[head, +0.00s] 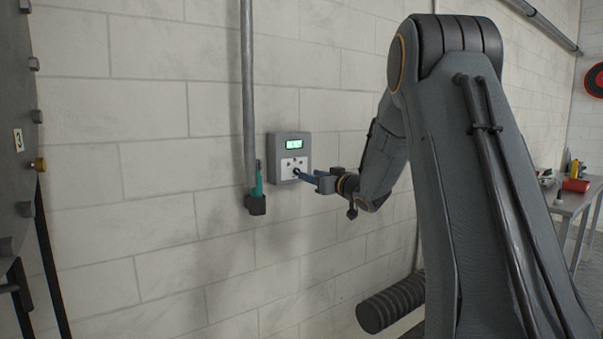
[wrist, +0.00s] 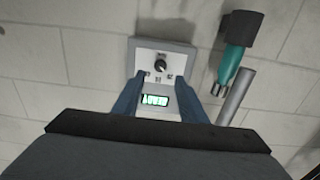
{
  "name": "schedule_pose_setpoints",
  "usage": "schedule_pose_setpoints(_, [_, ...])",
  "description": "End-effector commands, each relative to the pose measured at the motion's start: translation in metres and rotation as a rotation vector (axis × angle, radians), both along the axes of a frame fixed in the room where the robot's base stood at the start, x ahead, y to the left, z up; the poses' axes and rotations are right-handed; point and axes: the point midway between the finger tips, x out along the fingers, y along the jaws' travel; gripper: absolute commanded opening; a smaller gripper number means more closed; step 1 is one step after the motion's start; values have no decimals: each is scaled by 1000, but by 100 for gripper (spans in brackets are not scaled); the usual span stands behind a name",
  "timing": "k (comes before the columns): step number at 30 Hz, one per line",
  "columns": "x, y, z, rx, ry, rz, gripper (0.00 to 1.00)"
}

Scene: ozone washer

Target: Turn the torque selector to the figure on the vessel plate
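The torque selector is a small black knob (wrist: 160,65) on the pale face of a grey wall box (head: 275,160). Small marks sit around the knob, too small to read. A green display (head: 294,144) on the box is lit; its figure is not legible. My gripper (wrist: 160,82) is open, its two blue fingers spread to either side of the knob's line; I cannot tell whether they touch it. In the head view my gripper (head: 308,177) is at the box's lower face. A pale plate (head: 18,140) on the dark round vessel (head: 14,85) at left reads 3.
A teal-handled tool (head: 258,182) sits in a dark holder (head: 256,205) just left of the box, beside a vertical grey pipe (head: 247,90). A table (head: 572,203) with a red item (head: 576,185) stands far right. The wall below the box is bare.

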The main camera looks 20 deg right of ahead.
Motion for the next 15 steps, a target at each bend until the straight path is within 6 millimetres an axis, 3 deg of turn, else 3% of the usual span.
schedule_pose_setpoints(9, [46,12,0,0,2,0,38])
schedule_pose_setpoints(15, [62,16,0,0,1,-1,38])
